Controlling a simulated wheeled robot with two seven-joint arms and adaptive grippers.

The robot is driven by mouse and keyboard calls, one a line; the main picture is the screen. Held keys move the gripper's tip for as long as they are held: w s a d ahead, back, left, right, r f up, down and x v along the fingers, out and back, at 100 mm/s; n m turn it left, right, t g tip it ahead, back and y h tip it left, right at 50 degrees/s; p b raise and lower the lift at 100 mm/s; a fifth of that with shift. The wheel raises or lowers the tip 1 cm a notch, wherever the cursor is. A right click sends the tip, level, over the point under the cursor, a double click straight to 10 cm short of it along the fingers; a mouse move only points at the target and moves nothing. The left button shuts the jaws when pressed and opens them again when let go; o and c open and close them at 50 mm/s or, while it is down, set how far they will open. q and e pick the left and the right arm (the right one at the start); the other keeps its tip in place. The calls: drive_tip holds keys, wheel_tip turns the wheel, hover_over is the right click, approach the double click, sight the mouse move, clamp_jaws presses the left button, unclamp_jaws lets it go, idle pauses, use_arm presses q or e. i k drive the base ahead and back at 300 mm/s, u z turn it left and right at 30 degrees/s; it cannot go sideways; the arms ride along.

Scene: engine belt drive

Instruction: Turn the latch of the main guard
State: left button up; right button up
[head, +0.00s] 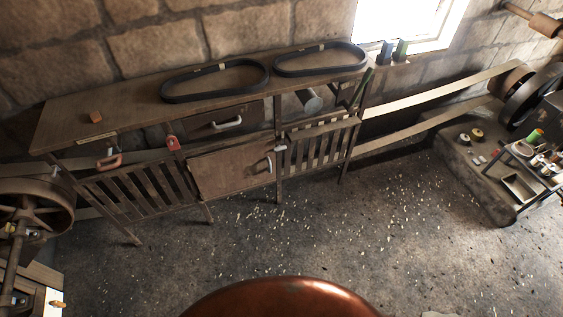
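A long wooden bench stands against the stone wall, with a guard of slatted panels (138,190) and a solid wooden panel (225,174) on its front. The solid panel has a pale upright handle (269,164) near its right edge, with a small red and white piece (280,148) beside it. A red fitting (172,142) sits at the panel's upper left, and an orange-red handle (109,161) is on the left slatted panel. I cannot tell which of these is the latch. Neither gripper is in view.
A flat drive belt (435,92) runs right to a pulley. A wheel (35,207) stands at left. A small tool table (520,185) stands right.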

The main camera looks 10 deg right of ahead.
sight(279, 148)
drive_tip(key=u, duration=0.5)
drive_tip(key=i, duration=0.4)
drive_tip(key=u, duration=0.5)
